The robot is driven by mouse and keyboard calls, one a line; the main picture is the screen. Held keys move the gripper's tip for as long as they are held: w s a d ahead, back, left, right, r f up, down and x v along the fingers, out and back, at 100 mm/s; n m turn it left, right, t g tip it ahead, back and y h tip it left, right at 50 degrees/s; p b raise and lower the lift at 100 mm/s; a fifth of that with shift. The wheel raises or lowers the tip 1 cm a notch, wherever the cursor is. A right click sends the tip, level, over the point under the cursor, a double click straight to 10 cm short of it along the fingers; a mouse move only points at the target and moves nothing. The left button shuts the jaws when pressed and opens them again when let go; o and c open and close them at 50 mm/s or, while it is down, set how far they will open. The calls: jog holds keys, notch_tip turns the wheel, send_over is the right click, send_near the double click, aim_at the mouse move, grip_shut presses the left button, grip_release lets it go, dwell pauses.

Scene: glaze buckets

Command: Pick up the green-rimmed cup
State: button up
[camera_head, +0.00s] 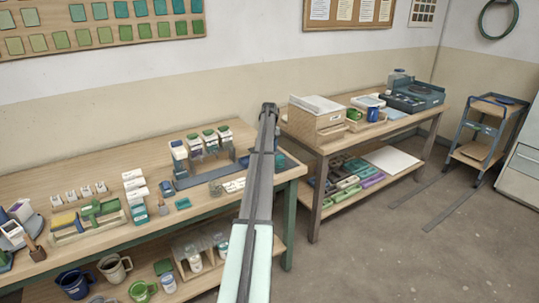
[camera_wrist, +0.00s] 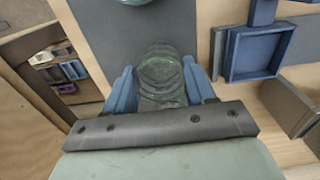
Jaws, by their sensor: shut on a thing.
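In the wrist view, the two blue fingers of my gripper (camera_wrist: 160,80) stand on either side of a round grey, see-through cup with thin green rim lines (camera_wrist: 161,70). The gripper is shut on this green-rimmed cup. Its lower part is hidden by the gripper's dark bar. A dark grey flat surface (camera_wrist: 120,30) shows behind the cup; I cannot tell whether the cup touches it. In the head view, my arm reaches forward over the right end of the near bench, and the gripper and held cup cannot be made out.
A blue square tray (camera_wrist: 255,52) lies right of the cup in the wrist view. The near bench (camera_head: 110,180) holds several green- and blue-lidded containers (camera_head: 209,141). A second bench (camera_head: 340,140) carries a box (camera_head: 316,118) and a green mug (camera_head: 354,114).

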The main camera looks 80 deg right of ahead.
notch_tip(320, 180, up, 7)
jog(key=shift+r, duration=0.2)
dwell(0.7)
